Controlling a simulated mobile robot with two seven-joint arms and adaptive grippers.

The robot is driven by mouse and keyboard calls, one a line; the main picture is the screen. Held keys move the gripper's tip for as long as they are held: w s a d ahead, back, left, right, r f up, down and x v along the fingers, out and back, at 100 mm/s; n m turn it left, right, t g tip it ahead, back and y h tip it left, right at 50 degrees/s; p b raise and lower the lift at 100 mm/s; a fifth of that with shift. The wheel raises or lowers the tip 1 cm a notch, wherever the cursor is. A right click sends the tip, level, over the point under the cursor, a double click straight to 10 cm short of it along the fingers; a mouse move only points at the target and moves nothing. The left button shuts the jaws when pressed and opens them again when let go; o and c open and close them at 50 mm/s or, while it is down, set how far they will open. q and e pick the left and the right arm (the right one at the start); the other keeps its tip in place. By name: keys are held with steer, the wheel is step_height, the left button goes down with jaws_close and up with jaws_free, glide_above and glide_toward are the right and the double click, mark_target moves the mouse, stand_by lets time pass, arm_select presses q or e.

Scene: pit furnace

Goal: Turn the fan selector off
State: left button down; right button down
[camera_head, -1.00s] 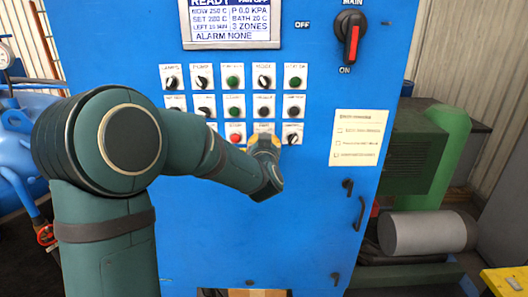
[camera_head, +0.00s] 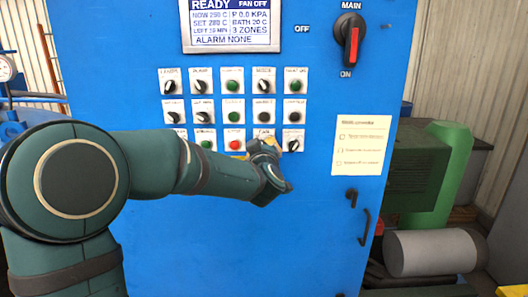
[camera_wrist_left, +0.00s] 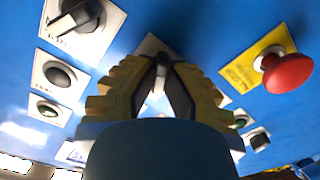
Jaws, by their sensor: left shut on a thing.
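The blue control cabinet (camera_head: 240,240) carries rows of selectors and buttons on small white plates. The plate labelled FAN (camera_head: 264,133) is in the third row, and its selector is hidden behind my left gripper (camera_head: 262,147) in the head view. In the left wrist view, my left gripper (camera_wrist_left: 161,64) has its fingertips close together at a white plate (camera_wrist_left: 152,44), shut on the fan selector, which the fingers mostly cover. The knob's angle cannot be made out. The cabinet display (camera_head: 232,25) reads READY and FAN OFF. My right gripper is not in view.
A red mushroom button (camera_wrist_left: 288,73) on a yellow plate sticks out near my left gripper. Another selector (camera_wrist_left: 78,14) is at upper left of the wrist view. The main switch (camera_head: 351,42) and a paper notice (camera_head: 361,145) are to the right on the cabinet.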

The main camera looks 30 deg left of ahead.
arm_select(q)
steer(key=shift+r, duration=0.1)
steer(key=c, duration=1)
jaws_free()
steer(key=v, duration=1.2)
